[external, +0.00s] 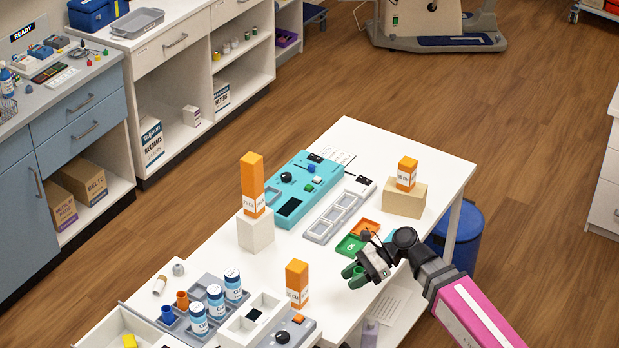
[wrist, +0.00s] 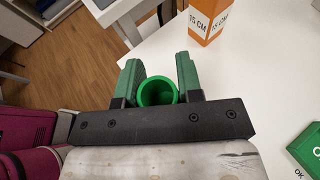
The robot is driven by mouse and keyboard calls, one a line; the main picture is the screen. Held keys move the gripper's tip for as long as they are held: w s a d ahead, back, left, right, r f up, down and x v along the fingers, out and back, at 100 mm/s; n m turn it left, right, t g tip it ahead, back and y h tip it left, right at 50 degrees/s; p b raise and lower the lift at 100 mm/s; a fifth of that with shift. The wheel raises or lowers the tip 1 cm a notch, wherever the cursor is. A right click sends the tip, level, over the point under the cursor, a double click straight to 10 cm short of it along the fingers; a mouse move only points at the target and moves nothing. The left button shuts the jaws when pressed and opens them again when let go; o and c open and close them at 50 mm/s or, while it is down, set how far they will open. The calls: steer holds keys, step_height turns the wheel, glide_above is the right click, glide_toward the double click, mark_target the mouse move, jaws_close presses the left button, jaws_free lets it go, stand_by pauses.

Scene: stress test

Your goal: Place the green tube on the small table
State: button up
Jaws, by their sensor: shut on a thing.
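My gripper (external: 354,277) is at the right edge of the white table (external: 385,150) in the external view. In the wrist view its two green fingers (wrist: 158,75) stand on either side of the green tube (wrist: 157,92), shut on it. The tube's round open mouth faces the wrist camera, and its lower part is hidden. In the external view I cannot tell the tube from the green fingers. The wrist view shows the white table top (wrist: 265,65) to the right and wooden floor to the left. Whether the tube touches anything below is hidden.
An orange box (external: 297,283) stands near my gripper. Green and orange pads (external: 351,244) lie behind it. A grey rack (external: 205,310) holds blue-labelled bottles and small tubes. Another orange box (external: 253,182) stands on a white block, beside a teal device (external: 300,188).

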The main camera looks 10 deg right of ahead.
steer(key=w+d+f+m+t, duration=0.25)
steer(key=w+d, duration=0.25)
steer(key=d, duration=0.4)
steer(key=w+d+f+m+t, duration=0.25)
steer(key=w+d+f, duration=0.2)
steer(key=d, duration=0.45)
steer(key=w+d+f+m+t+h, duration=0.1)
steer(key=d+f+m+t, duration=0.2)
steer(key=d, duration=0.8)
steer(key=w+d+f+m+t+h, duration=0.15)
steer(key=d+f, duration=0.25)
steer(key=d, duration=0.7)
step_height(320, 180, up, 21)
steer(key=t, duration=0.1)
steer(key=m+t+h, duration=0.1)
steer(key=m+t, duration=0.1)
glide_above(300, 249)
step_height(300, 249, down, 5)
steer(key=shift+f, duration=5.25)
